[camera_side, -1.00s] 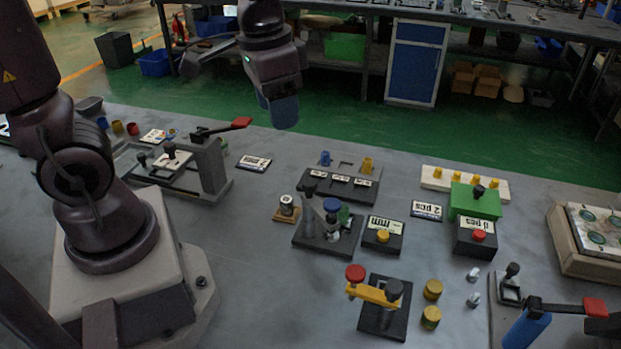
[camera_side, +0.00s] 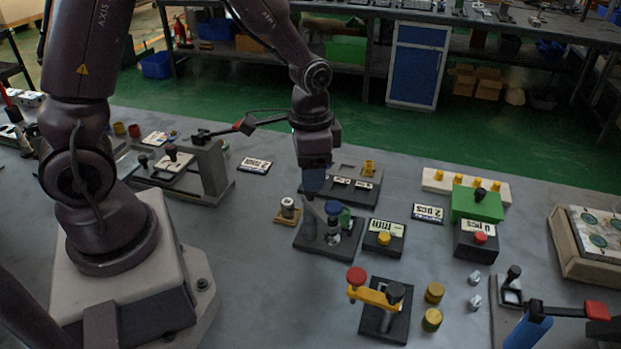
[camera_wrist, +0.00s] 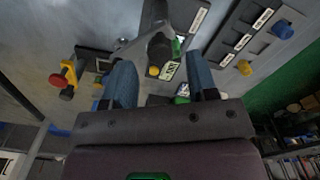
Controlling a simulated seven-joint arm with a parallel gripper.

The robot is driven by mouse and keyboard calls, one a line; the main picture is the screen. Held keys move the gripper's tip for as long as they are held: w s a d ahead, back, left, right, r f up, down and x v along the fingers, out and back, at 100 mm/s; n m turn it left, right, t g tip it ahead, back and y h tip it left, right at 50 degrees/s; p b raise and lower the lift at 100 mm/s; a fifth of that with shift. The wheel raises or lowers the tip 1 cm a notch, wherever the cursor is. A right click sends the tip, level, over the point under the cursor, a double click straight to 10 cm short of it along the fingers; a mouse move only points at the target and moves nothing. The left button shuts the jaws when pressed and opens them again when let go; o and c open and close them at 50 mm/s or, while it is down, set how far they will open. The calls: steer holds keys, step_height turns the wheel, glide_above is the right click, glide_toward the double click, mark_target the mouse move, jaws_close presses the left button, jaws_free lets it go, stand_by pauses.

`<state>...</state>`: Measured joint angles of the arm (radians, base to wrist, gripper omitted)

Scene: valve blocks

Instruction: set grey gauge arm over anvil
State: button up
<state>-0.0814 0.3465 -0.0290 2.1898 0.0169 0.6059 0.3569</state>
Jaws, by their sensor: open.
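The grey gauge arm (camera_wrist: 155,18) has a dark knob at its end and shows between my fingers in the wrist view. In the side view it belongs to the fixture on a dark base (camera_side: 313,241), where my gripper (camera_side: 313,190) partly hides it. A blue knob (camera_side: 332,208) and a silver part that looks like the anvil (camera_side: 333,224) stand beside it, with a green piece behind. My gripper is open and empty, pointing down just above the grey arm. Its two blue fingers (camera_wrist: 162,82) stand apart, and I cannot tell whether they touch the knob.
A yellow-armed fixture (camera_side: 378,297) stands in front. A black box with a yellow button (camera_side: 383,238) is close on the right, a small wooden block (camera_side: 288,212) on the left. A slotted dark tray (camera_side: 358,185) sits behind.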

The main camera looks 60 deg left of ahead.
mark_target(321, 206)
steer(key=shift+f, duration=1.3)
jaws_close()
